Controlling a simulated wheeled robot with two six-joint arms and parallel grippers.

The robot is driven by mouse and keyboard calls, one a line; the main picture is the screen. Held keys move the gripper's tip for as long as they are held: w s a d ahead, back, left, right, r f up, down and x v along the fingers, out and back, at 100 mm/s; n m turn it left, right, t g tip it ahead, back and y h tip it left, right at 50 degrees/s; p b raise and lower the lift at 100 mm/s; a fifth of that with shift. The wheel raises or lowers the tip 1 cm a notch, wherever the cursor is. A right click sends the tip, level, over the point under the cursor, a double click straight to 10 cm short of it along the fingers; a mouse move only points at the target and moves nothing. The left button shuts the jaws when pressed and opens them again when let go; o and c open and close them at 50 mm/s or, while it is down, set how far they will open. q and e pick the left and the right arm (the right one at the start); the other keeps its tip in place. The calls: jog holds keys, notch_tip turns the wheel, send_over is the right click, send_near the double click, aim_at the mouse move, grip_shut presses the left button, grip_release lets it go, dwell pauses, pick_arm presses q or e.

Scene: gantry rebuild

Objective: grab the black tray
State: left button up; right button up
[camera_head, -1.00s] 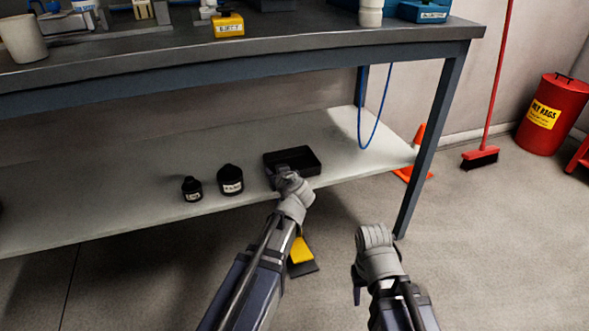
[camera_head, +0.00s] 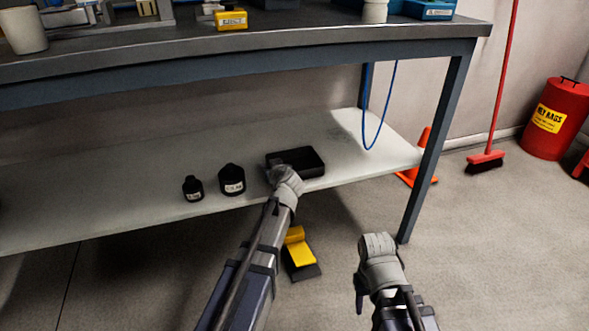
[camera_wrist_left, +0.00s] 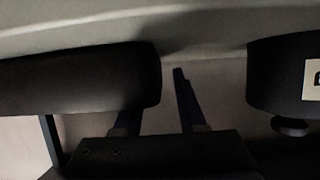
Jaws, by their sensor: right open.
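The black tray (camera_head: 308,163) lies on the shelf under the bench, near its front edge. My left gripper (camera_head: 277,172) is at the tray's front left corner and hides part of it. In the left wrist view, a dark rounded body that appears to be the tray (camera_wrist_left: 75,85) covers part of one finger. The left fingers (camera_wrist_left: 160,105) are apart, with a gap beside the tray's end; I cannot tell whether they touch it. My right gripper (camera_head: 377,243) is open, low in front of the shelf and away from the tray.
The bench leg (camera_head: 432,150) and a hanging blue hose (camera_head: 378,125) are to the right. A yellow and black object (camera_head: 299,255) is on the floor below.

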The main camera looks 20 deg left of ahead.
pick_arm(q)
grip_shut()
dwell(1.3)
